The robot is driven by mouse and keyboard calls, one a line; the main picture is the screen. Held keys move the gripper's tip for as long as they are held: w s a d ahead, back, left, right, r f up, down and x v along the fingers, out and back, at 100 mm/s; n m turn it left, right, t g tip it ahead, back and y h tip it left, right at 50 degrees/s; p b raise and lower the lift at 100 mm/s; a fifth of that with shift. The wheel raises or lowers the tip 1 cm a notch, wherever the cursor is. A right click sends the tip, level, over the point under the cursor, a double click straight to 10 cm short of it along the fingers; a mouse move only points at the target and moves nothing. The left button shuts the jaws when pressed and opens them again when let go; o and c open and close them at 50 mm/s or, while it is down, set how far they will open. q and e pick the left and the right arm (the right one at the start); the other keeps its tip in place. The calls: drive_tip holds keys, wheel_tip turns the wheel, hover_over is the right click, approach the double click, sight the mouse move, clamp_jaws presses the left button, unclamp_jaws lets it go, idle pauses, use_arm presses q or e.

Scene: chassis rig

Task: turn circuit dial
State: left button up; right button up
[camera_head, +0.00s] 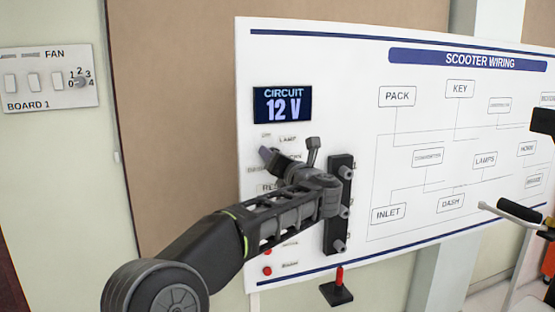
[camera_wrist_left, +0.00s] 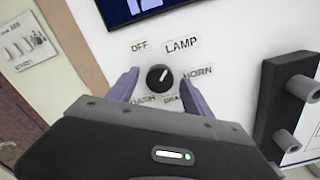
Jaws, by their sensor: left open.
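The circuit dial (camera_wrist_left: 158,78) is a small round black knob on the white board, seen in the left wrist view. Its white mark points up and to the right, toward the LAMP label (camera_wrist_left: 181,45). OFF, HORN, DASH and a partly covered label also surround it. My left gripper (camera_wrist_left: 157,84) is open, with one finger on each side of the dial; I cannot tell whether they touch it. In the head view my left gripper (camera_head: 290,158) is over the labels and hides the dial. The display (camera_head: 283,105) above reads CIRCUIT 12 V. My right gripper is not in view.
A black strip with several grey posts (camera_head: 340,205) stands out from the board right of the dial. A red-tipped black piece (camera_head: 338,288) is below it. A FAN switch panel (camera_head: 50,77) is at far left. A black handlebar grip (camera_head: 521,210) is at right.

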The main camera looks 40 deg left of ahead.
use_arm(q)
drive_tip(key=b+v, duration=0.3)
drive_tip(key=v, duration=0.4)
drive_tip(key=shift+s+d, duration=0.2)
drive_tip(key=shift+d, duration=0.15)
